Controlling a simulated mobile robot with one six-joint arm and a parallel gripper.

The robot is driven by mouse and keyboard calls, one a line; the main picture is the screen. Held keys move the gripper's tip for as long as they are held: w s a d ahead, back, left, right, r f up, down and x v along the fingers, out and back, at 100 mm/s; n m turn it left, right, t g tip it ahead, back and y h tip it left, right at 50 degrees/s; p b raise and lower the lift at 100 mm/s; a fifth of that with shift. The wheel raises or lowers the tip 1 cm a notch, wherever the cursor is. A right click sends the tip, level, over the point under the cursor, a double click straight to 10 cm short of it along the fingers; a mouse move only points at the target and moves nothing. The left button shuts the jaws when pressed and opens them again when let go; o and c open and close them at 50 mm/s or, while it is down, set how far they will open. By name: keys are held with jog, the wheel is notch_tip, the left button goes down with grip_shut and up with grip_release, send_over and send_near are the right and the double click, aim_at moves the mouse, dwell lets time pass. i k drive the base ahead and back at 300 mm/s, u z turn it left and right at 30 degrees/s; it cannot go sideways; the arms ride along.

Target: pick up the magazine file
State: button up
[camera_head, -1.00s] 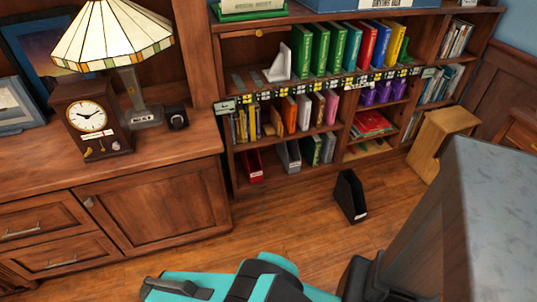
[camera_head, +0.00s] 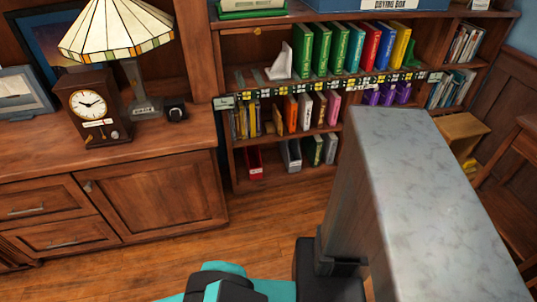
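The black magazine file that stood on the wood floor in the earlier frame does not show now. A large grey block of my own body covers that part of the view. On the bottom shelf of the bookcase (camera_head: 238,112), a red file-like holder (camera_head: 254,162) stands at the left. A grey file-like holder (camera_head: 291,155) stands to its right, with several thin items beside it. Teal and black parts of my arm show at the bottom edge. My gripper's fingers are not in view.
A wood cabinet (camera_head: 150,200) stands at the left, with a lamp (camera_head: 115,30) and a clock (camera_head: 95,107) on top. Bare wood floor (camera_head: 260,225) lies before the bookcase. A wooden chair (camera_head: 515,165) stands at the right edge.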

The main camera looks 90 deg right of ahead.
aim_at(290, 149)
jog(key=u, duration=0.75)
jog(key=k, duration=2.5)
jog(key=z, duration=0.5)
